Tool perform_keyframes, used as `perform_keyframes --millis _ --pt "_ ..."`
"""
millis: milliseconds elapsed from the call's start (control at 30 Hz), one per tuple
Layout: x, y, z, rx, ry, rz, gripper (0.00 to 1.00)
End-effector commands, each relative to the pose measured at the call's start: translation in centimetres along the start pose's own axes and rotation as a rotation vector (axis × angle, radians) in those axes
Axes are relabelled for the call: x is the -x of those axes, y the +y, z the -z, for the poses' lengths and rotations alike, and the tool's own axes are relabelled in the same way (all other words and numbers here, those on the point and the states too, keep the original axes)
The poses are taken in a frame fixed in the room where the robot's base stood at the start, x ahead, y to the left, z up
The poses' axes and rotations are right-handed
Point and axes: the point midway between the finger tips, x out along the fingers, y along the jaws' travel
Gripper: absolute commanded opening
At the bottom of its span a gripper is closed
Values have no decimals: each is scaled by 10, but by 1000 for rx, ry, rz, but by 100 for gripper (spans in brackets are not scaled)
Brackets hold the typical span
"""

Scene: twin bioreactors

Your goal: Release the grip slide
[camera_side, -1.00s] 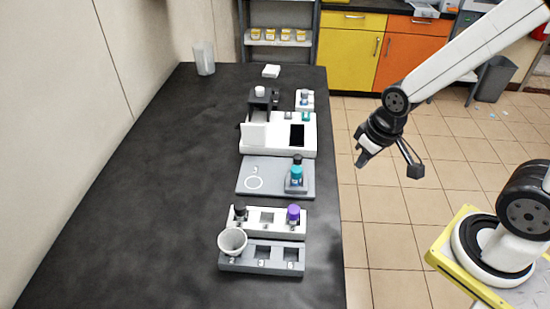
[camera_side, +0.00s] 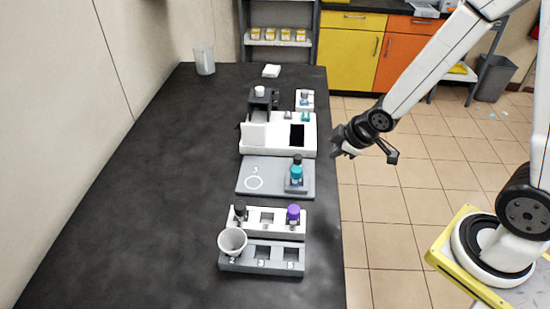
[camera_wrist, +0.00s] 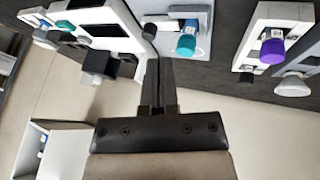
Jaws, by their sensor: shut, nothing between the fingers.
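My gripper (camera_side: 338,148) is shut and empty. It hangs just past the right edge of the table, level with the white device. In the wrist view my gripper (camera_wrist: 160,75) shows its two fingers pressed together. The white device (camera_side: 278,148) has a dark screen and a black upright part (camera_side: 262,100) with a white knob. I cannot tell which part is the grip slide.
A white rack (camera_side: 267,230) holds a black-capped and a purple-capped vial (camera_side: 293,212). A grey rack (camera_side: 262,268) has a white bowl (camera_side: 232,240) at its left. A clear beaker (camera_side: 204,58) stands far left. The table's left side is bare.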

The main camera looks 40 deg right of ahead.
Motion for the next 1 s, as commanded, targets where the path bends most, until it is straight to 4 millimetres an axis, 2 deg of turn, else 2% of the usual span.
perform_keyframes --millis 100,333,1000 --pt "-11 1 6 113 53 -9 0" --pt "-20 2 14 235 117 -21 0" --pt "-26 1 15 249 125 -22 0"
